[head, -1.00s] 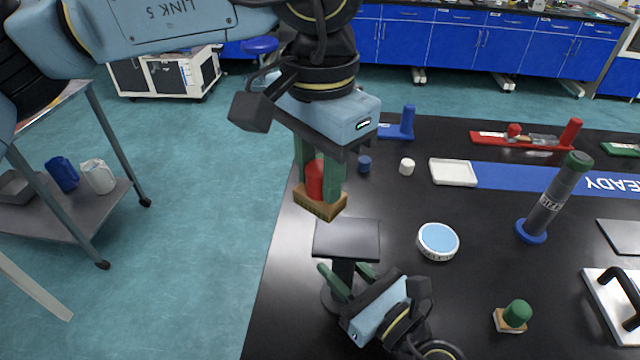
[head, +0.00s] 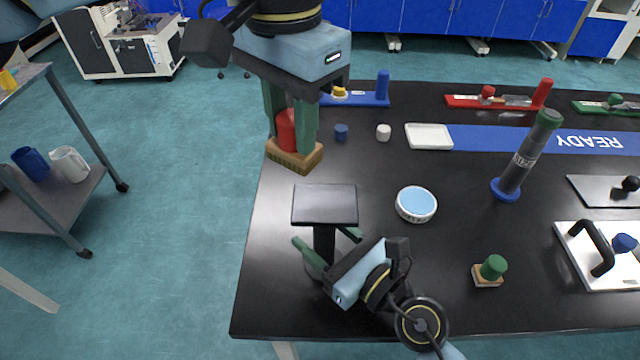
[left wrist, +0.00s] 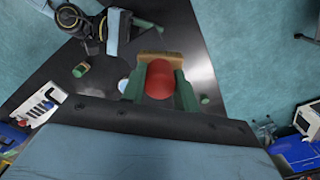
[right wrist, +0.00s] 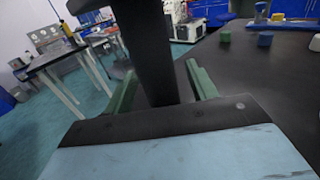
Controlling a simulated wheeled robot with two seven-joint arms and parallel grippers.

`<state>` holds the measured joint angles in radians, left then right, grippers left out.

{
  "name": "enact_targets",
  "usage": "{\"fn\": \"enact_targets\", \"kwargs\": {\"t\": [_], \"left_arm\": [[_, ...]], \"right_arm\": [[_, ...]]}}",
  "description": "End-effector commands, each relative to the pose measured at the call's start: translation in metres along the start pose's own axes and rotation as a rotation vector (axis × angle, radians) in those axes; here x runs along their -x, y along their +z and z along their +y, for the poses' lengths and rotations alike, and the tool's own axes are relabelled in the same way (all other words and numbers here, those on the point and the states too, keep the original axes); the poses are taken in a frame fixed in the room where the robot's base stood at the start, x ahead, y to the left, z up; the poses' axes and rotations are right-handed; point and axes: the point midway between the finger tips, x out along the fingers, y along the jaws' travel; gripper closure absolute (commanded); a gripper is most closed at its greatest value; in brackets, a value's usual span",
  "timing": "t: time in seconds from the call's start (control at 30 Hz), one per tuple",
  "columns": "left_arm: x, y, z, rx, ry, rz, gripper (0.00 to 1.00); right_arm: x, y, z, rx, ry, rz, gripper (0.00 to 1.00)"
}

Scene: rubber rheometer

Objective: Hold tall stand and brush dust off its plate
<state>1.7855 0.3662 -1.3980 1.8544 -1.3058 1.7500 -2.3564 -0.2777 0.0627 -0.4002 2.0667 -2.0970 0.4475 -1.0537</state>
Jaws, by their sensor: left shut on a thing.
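The tall stand has a flat dark square plate (head: 325,205) on a dark post (head: 324,245), upright near the table's left edge. No dust can be made out on the plate. My left gripper (head: 290,140) is shut on the red handle of a brush with a tan block (head: 294,156). The brush is behind and slightly left of the plate in the head view, apart from it. The left wrist view shows the red handle (left wrist: 160,79) between the green fingers. My right gripper (head: 330,247) is open, its fingers either side of the post. A gap shows beside the post (right wrist: 150,50) in the right wrist view.
Right of the stand are a round blue-topped dish (head: 416,204), a green-knobbed block (head: 490,270) and a tilted grey cylinder (head: 525,155). Small blue (head: 341,132) and white (head: 383,132) pieces and a white tray (head: 428,136) lie behind.

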Motion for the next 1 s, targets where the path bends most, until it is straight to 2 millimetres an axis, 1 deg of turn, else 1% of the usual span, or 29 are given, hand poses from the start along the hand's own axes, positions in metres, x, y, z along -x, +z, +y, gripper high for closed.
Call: {"fn": "enact_targets", "kwargs": {"t": [0.23, 0.37, 0.47, 0.7, 0.8, 1.0], "left_arm": [[0.0, 0.0, 0.0, 0.0, 0.0, 0.0, 0.92], [0.0, 0.0, 0.0, 0.0, 0.0, 0.0, 0.92], [0.0, 0.0, 0.0, 0.0, 0.0, 0.0, 0.92], [0.0, 0.0, 0.0, 0.0, 0.0, 0.0, 0.92], [0.0, 0.0, 0.0, 0.0, 0.0, 0.0, 0.92], [0.0, 0.0, 0.0, 0.0, 0.0, 0.0, 0.92]], "right_arm": [[0.0, 0.0, 0.0, 0.0, 0.0, 0.0, 0.43], [0.008, -0.001, 0.0, 0.0, -0.001, 0.002, 0.43], [0.022, -0.002, 0.0, 0.001, 0.0, 0.004, 0.43], [0.071, -0.002, 0.001, 0.002, 0.003, 0.006, 0.43], [0.089, -0.001, 0.0, 0.002, 0.002, 0.005, 0.43], [0.109, 0.0, 0.0, 0.002, 0.003, -0.001, 0.43]]}}
